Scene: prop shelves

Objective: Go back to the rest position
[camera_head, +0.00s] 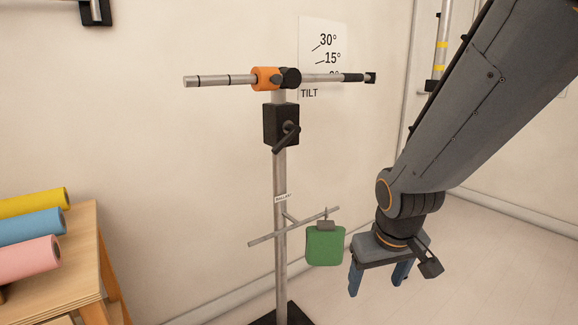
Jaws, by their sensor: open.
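My gripper (380,281) is at the lower right, pointing down, with its two blue fingers apart and nothing between them. It hangs in front of the floor, to the right of a metal stand (280,190). The stand carries a horizontal bar (220,81) in an orange clamp (266,79) with a black knob. A black block with a lever (280,124) sits below on the post. A green bag-like weight (325,246) hangs from a lower cross rod (265,239), just left of my gripper and apart from it in the picture.
A wooden rack (85,245) with yellow (35,202), blue (30,227) and pink rolls (30,258) stands at the left. A tilt chart (322,50) is on the wall behind the stand. Open floor (500,265) lies at the lower right.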

